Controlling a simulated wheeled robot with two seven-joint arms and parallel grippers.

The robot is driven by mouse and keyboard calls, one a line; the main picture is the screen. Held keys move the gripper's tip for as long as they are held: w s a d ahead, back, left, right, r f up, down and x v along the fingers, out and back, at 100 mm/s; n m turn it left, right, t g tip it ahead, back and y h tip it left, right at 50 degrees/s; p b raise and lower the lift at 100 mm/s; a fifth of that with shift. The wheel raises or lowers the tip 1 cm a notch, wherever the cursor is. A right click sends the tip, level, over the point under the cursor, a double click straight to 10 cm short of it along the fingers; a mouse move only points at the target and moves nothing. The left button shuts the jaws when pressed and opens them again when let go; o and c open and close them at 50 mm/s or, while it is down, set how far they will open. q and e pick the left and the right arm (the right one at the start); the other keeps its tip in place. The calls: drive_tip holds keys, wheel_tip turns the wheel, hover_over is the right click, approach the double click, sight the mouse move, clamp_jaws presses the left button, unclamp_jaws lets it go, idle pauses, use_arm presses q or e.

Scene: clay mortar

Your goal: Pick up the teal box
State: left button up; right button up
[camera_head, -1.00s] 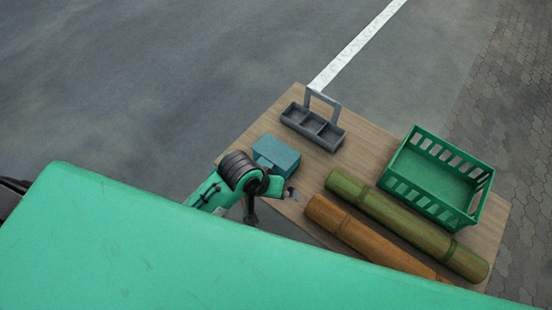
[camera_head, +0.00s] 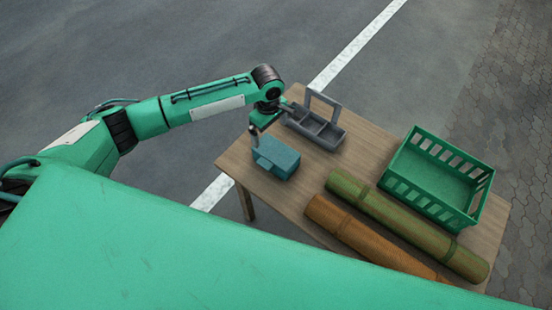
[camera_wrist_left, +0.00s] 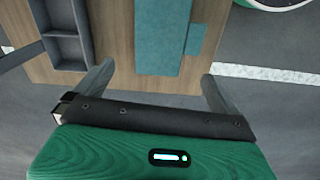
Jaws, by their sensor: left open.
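The teal box (camera_head: 277,157) sits on the wooden table near its left edge, with its top and front sides showing in the head view. In the left wrist view the teal box (camera_wrist_left: 160,40) lies ahead of the fingers, between their lines. My left gripper (camera_head: 272,121) is above the table at the far side of the box, by the grey caddy. Its two fingers, spread wide in the left wrist view (camera_wrist_left: 158,80), are open with nothing between them. I cannot tell how high they are above the box. My right gripper is not in view.
A grey caddy (camera_head: 327,134) with a handle stands behind the box, close to my left gripper. It also shows in the left wrist view (camera_wrist_left: 65,45). A green roll (camera_head: 400,222), an orange roll (camera_head: 365,240) and a green crate (camera_head: 432,177) fill the right of the table (camera_head: 370,150).

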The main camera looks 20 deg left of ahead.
sight(267, 145)
use_arm(q)
drive_tip(key=shift+n, duration=0.5)
drive_tip(key=f, duration=0.4)
drive_tip(key=a+f, duration=0.1)
drive_tip(key=f, duration=0.3)
drive_tip(key=w+f+p, duration=0.1)
drive_tip(key=f, duration=0.4)
drive_tip(key=shift+a+f, duration=0.1)
drive_tip(key=shift+a, duration=0.25)
drive_tip(key=c, duration=1.1)
drive_tip(key=shift+c, duration=0.2)
